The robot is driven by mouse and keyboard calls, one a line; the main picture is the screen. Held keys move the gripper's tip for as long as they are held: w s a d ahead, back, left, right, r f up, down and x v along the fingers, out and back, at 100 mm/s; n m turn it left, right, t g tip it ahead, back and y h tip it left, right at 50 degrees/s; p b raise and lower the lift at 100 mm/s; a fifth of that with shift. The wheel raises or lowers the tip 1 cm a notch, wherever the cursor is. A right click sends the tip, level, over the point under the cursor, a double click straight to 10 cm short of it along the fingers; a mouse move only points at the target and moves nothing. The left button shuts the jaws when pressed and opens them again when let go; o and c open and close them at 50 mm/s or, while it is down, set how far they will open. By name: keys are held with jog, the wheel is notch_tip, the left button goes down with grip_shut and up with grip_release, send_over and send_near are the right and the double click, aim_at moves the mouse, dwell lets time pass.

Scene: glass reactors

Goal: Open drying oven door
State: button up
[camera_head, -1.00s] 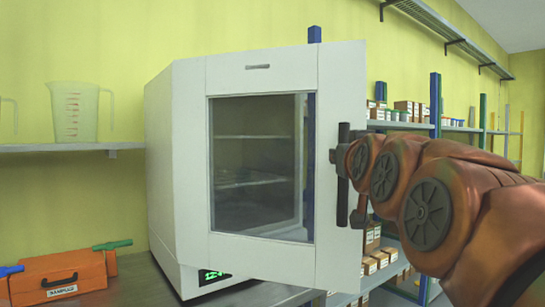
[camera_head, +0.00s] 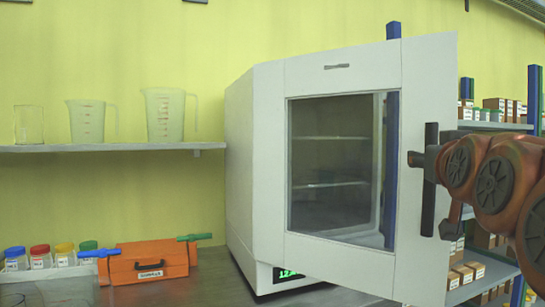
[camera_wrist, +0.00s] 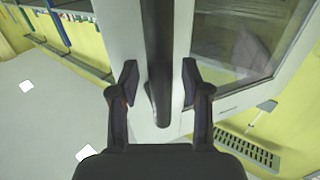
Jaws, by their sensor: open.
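The white drying oven (camera_head: 252,170) stands on the bench, with a glass window in its door (camera_head: 370,70). The door is ajar, swung out toward me at its right side; a blue post shows through the glass beside the lit interior shelves. A dark vertical handle (camera_head: 430,190) is on the door's right edge. My gripper (camera_head: 420,160) is at the handle. In the wrist view the handle (camera_wrist: 158,50) runs between the two open fingers of my gripper (camera_wrist: 160,82), with visible gaps on both sides.
An orange case (camera_head: 150,262) and several capped jars (camera_head: 40,259) are on the bench left of the oven. Measuring jugs (camera_head: 165,115) stand on a wall shelf (camera_head: 110,147). Shelving with boxes (camera_head: 495,105) is behind my arm at right.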

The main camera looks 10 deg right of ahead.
send_near(423, 105)
jog(key=shift+x, duration=2.35)
jog(key=shift+c, duration=0.2)
